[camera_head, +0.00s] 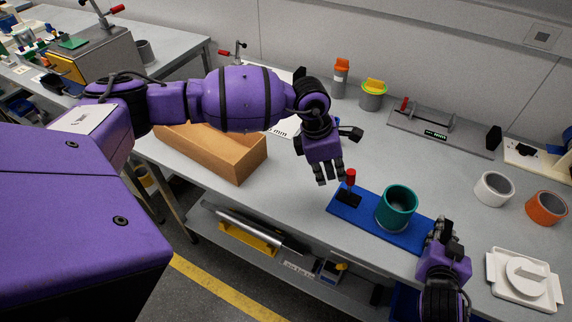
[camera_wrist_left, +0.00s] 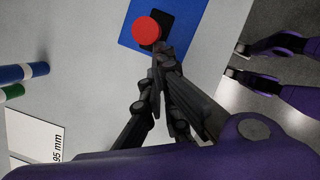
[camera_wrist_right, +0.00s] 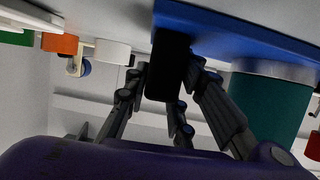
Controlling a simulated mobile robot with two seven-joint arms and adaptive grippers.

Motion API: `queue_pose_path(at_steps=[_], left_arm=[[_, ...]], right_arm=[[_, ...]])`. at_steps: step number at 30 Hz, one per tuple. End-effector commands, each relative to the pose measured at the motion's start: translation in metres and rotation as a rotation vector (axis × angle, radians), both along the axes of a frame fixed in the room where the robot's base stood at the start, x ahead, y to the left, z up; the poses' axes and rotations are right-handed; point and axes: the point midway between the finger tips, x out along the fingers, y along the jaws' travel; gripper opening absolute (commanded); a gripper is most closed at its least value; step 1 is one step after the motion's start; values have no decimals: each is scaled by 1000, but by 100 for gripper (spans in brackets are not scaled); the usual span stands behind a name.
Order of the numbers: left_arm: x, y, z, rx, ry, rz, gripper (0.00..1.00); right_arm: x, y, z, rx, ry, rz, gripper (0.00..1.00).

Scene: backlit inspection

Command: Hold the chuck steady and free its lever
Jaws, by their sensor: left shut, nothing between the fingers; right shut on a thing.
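The chuck is a blue base (camera_head: 372,220) on the grey bench, with a teal cup (camera_head: 397,210) standing upright on it. At its left end is a lever with a red knob (camera_head: 350,175) above a black block (camera_head: 348,199); the knob also shows in the left wrist view (camera_wrist_left: 146,30). My left gripper (camera_head: 329,178) is shut and empty, just left of the knob. In the left wrist view its closed tips (camera_wrist_left: 158,50) overlap the knob's edge; I cannot tell if they touch. My right gripper (camera_head: 440,233) is shut on a black block (camera_wrist_right: 169,65) at the base's right end.
A brown box (camera_head: 215,152) is at the left. White ring (camera_head: 494,188), orange ring (camera_head: 546,207) and a white tray (camera_head: 524,279) are at the right. The bench front edge is near the chuck.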

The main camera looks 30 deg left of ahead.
Motion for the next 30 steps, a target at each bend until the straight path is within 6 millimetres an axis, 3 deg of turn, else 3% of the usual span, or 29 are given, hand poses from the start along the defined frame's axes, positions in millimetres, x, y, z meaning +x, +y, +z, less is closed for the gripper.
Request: queue_pose_path(at_steps=[1,7,18,30], left_arm=[[2,-10,5,42,-10,-10,0],[1,-29,13,200,-23,-1,0],[-1,-58,16,205,-21,2,0],[-2,-70,15,206,-19,3,0]], right_arm=[[-4,-1,-8,-1,17,-2,0],[-4,-1,-8,-1,18,-2,0],[-4,-1,-9,-1,18,-3,0],[-4,-1,-9,-1,18,-3,0]])
